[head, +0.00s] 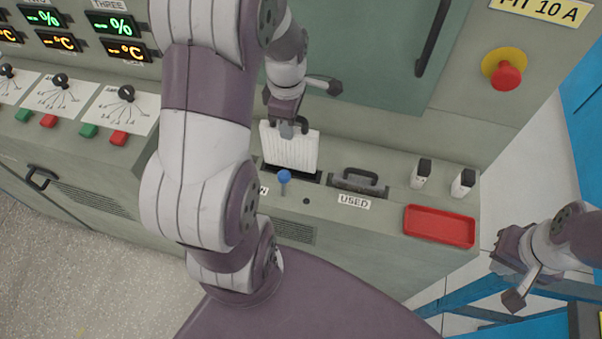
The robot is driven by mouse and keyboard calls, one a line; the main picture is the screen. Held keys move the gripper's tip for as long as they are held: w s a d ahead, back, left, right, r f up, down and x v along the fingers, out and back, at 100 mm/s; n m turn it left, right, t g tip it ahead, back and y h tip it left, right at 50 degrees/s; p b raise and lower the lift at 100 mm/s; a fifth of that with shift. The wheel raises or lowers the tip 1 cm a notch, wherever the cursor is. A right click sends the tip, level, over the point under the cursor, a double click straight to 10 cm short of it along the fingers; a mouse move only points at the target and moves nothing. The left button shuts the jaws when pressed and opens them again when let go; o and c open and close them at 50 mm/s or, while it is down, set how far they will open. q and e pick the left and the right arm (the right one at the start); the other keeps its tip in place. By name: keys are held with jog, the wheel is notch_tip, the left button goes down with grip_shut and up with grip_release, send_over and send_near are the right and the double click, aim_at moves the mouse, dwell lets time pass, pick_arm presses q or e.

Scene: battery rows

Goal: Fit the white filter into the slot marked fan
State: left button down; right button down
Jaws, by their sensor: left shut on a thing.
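The white filter (291,150) is a pleated white panel standing upright in the head view. My left gripper (287,129) is shut on its top edge. The filter's lower edge is at a dark slot (305,176) in the console top; I cannot tell how deep it sits. The label in front of this slot is mostly hidden by my left arm, with only its last letter showing, so I cannot read it.
A blue-knobbed lever (284,178) stands just in front of the slot. To the right are a dark handled piece in the slot marked USED (359,181), two small switches (423,172) and a red tray (439,226). A red emergency button (506,75) is on the panel behind.

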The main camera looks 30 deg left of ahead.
aim_at(291, 161)
pick_arm(q)
notch_tip(291, 161, down, 10)
jog(key=shift+w+f+b, duration=0.1)
jog(key=shift+f+b, duration=0.1)
jog(key=shift+b, duration=0.35)
notch_tip(291, 161, down, 4)
jog(key=shift+f+b, duration=0.2)
jog(key=shift+b, duration=0.1)
jog(key=shift+f, duration=0.15)
jog(key=c, duration=1.3)
grip_release()
jog(key=shift+o, duration=0.2)
